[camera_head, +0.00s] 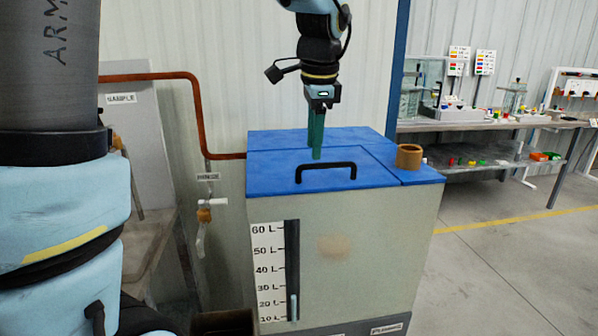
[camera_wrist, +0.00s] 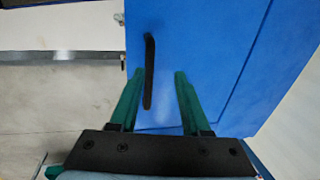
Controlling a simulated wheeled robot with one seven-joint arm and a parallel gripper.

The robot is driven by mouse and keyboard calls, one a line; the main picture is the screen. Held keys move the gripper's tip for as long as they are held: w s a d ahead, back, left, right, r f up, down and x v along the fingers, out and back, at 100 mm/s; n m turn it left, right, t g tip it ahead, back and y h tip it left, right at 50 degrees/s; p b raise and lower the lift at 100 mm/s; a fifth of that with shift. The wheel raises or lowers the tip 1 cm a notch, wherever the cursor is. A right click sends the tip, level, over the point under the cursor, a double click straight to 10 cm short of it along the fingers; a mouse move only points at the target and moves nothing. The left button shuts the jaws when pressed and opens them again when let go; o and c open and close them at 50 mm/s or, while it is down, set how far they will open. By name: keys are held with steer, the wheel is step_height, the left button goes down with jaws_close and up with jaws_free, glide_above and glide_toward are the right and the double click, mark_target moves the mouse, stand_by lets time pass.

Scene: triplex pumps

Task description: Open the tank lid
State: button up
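The tank (camera_head: 370,250) is a pale box with a litre scale on its front. Its blue lid (camera_head: 270,172) lies flat and closed on top. A black bar handle (camera_head: 325,169) stands near the lid's front edge; in the wrist view the handle (camera_wrist: 149,75) runs upright in the picture. My gripper (camera_head: 317,152) points down above the lid, behind the handle in the head view. In the wrist view the green fingers of my gripper (camera_wrist: 158,75) are spread apart, with the near end of the handle showing between them. I cannot tell the exact height gap. Nothing is held.
A brown ring-shaped fitting (camera_head: 409,156) stands on the tank top at right. A copper pipe (camera_head: 198,115) and a white-handled valve (camera_head: 204,212) are left of the tank. A workbench (camera_head: 480,125) with small parts stands at the back right. The floor right of the tank is clear.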

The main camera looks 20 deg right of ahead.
steer(key=shift+s+f+b, duration=0.25)
steer(key=shift+f+b, duration=0.1)
steer(key=shift+f, duration=0.3)
steer(key=shift+s+f+b, duration=0.25)
steer(key=shift+f+b, duration=0.05)
steer(key=shift+f, duration=0.35)
